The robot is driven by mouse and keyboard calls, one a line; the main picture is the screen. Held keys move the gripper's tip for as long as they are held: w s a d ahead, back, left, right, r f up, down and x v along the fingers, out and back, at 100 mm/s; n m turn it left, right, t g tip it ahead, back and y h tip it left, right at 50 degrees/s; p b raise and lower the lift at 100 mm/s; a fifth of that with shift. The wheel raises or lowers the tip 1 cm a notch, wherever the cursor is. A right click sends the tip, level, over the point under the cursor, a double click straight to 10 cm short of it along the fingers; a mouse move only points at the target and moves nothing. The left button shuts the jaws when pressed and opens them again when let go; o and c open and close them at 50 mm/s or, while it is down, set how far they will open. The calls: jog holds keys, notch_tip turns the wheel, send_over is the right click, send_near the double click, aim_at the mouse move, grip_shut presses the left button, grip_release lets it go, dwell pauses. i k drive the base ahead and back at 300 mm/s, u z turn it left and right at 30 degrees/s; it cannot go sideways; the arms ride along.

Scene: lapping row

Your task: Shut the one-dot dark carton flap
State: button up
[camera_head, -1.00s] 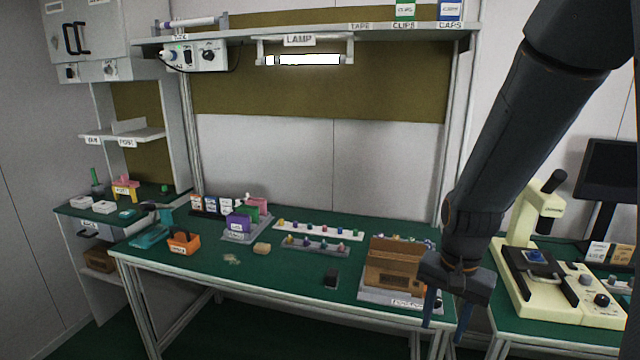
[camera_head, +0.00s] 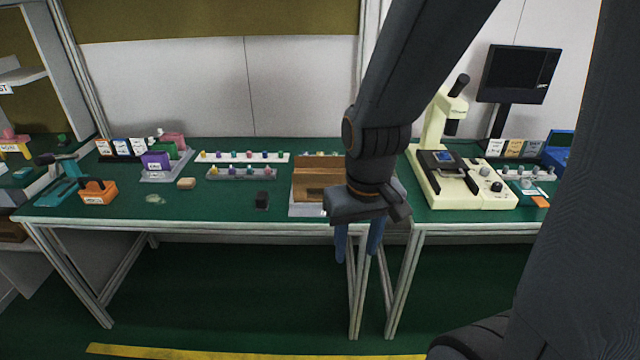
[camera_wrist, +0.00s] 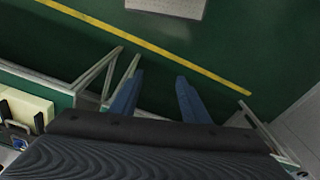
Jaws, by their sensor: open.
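The brown carton (camera_head: 312,183) stands on a light grey base near the right end of the long green table in the head view. A raised brown panel shows at its back. My arm hides its right side, and no dot marks can be made out on it. My gripper (camera_head: 357,250) is open and empty, pointing down in front of the table's front edge, beside and below the carton. In the wrist view my gripper's blue fingers (camera_wrist: 153,98) are apart with only floor between them. The carton does not show there.
A cream microscope (camera_head: 437,150) stands on the right-hand table. Open floor with a yellow line (camera_head: 200,352) lies in front.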

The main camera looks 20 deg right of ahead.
aim_at(300, 161)
jog(key=z, duration=0.35)
jog(key=k, duration=0.5)
jog(key=z, duration=0.95)
jog(key=i, duration=0.55)
jog(key=u, duration=0.95)
jog(key=i, duration=0.85)
jog(key=u, duration=0.2)
